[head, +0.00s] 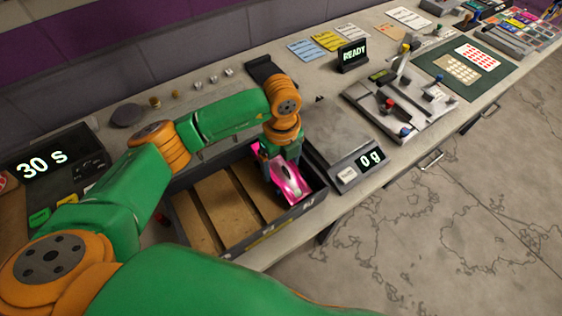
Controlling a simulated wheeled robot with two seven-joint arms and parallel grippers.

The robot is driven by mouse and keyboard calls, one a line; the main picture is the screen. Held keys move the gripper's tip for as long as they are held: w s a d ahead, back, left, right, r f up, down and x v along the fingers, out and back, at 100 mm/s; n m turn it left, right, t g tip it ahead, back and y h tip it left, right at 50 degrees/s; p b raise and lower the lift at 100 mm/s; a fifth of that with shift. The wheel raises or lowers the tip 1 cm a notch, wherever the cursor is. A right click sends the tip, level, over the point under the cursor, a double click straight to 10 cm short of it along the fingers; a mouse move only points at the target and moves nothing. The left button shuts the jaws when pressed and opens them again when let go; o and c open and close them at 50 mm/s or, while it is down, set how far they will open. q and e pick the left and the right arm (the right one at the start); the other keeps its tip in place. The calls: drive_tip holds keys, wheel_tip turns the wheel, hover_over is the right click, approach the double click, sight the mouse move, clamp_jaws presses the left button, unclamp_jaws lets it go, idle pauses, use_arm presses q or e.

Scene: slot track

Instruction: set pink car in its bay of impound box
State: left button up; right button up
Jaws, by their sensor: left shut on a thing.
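The pink car (289,184) is at the right end of the impound box (250,236), in or just over its rightmost bay; I cannot tell whether it touches the floor. The box is dark-walled, with wooden-floored bays split by dark dividers. My left gripper (279,162) points down over the far part of the pink car and is shut on it. The fingertips are partly hidden by the wrist and the car. The bays to the left (200,216) look empty. My right gripper is not in view.
A scale with a "0 g" display (371,158) stands right beside the box. A timer reading "30 s" (45,163) stands at the left. A grey fixture with levers (390,110) and a "READY" sign (352,56) lie farther right. The counter's front edge runs close to the box.

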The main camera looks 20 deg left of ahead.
sight(281, 164)
use_arm(q)
drive_tip(key=shift+f+b, duration=0.35)
drive_tip(key=shift+f, duration=0.15)
drive_tip(key=o, duration=1.3)
drive_tip(key=shift+r, duration=0.1)
drive_tip(key=shift+r+p, duration=0.4)
wheel_tip(281, 164, up, 6)
drive_tip(key=shift+r+b, duration=0.2)
drive_tip(key=shift+b, duration=0.7)
wheel_tip(281, 164, up, 6)
drive_tip(key=shift+f, duration=0.1)
